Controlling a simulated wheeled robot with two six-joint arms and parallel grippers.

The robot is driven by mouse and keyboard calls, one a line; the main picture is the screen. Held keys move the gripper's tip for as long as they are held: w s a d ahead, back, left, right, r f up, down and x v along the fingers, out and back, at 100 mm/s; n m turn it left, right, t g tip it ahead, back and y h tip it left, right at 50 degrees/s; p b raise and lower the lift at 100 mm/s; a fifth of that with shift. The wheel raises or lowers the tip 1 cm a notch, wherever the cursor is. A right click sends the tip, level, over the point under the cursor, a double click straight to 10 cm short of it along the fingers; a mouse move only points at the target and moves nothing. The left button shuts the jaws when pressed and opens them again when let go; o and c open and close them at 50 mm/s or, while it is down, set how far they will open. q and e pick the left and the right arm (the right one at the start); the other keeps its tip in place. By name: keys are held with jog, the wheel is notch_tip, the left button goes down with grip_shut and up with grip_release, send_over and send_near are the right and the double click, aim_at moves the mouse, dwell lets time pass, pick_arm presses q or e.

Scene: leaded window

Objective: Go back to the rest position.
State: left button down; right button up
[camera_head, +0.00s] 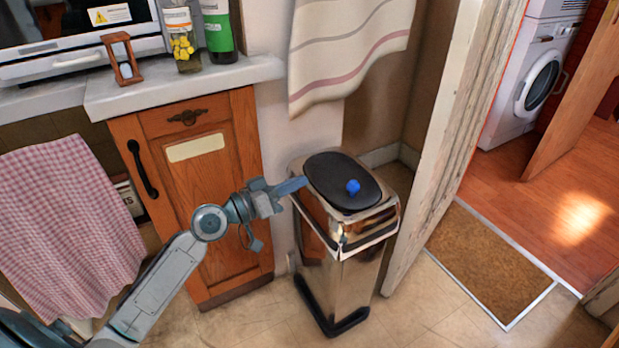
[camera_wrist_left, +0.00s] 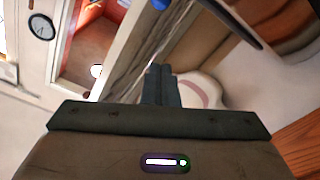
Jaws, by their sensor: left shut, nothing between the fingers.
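My left gripper (camera_head: 298,184) is shut and empty. It reaches in from the left and, in the head view, its tips lie at the left edge of the bin's black lid; I cannot tell whether they touch it. The shiny metal bin (camera_head: 345,270) stands upright on the floor. Its black lid (camera_head: 330,172) is down, with a blue knob (camera_head: 353,187) on top. My right gripper is not in view.
A checked cloth (camera_head: 70,220) hangs at left. A white door frame (camera_head: 440,150) borders the bin's right.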

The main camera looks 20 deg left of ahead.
pick_arm(q)
jog(key=shift+s+a, duration=0.25)
jog(key=shift+s, duration=0.15)
